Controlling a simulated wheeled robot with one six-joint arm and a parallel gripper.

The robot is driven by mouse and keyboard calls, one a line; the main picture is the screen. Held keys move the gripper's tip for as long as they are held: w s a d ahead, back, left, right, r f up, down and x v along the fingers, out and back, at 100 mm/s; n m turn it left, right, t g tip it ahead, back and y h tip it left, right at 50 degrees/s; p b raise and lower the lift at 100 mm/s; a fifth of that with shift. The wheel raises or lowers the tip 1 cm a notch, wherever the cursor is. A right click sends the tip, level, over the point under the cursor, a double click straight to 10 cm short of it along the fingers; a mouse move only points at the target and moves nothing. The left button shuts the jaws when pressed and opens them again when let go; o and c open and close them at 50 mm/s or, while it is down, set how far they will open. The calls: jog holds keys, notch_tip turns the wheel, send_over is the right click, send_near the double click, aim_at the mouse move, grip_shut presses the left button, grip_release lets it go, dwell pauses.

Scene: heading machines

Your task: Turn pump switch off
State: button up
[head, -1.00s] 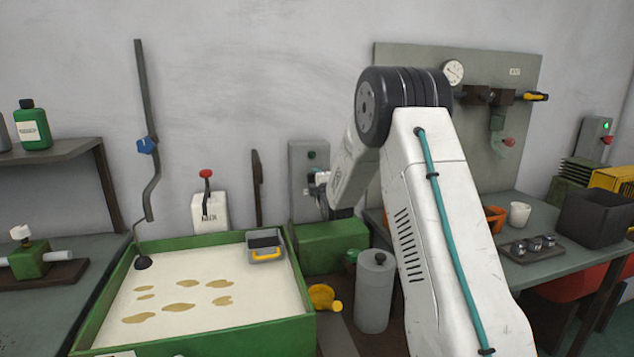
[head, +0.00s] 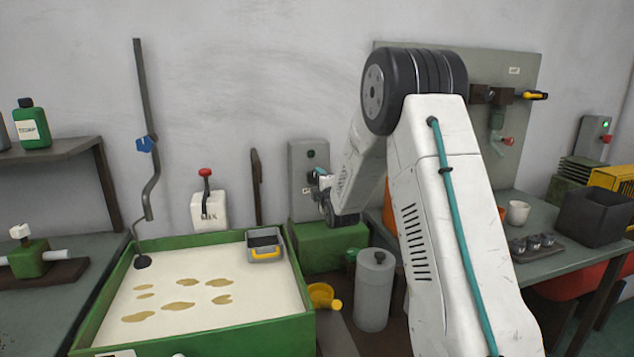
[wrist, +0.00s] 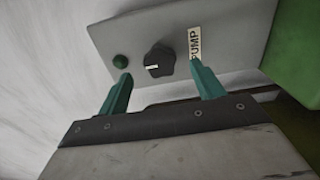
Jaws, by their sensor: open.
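The pump switch is a black rotary knob (wrist: 159,61) with a white mark, on a grey panel (wrist: 225,25) beside a "PUMP" label (wrist: 195,43). A dark green button or lamp (wrist: 121,61) sits to the left of the knob in the wrist view. My gripper (wrist: 160,88) is open, with its two teal fingers apart and the knob showing between and just beyond their tips. I cannot tell whether they touch it. In the head view the grey pump box (head: 307,160) stands on the wall, and my gripper (head: 317,180) is at its front, partly covering the knob area.
A green tray (head: 205,340) with pale liquid and brown patches lies to the left. A grey canister (head: 373,290) and a yellow funnel-like piece (head: 322,296) stand below my arm. A white box with a red-knobbed lever (head: 207,205) is left of the pump box.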

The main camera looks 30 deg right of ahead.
jog(key=v, duration=0.3)
jog(key=shift+s, duration=0.1)
dwell(0.4)
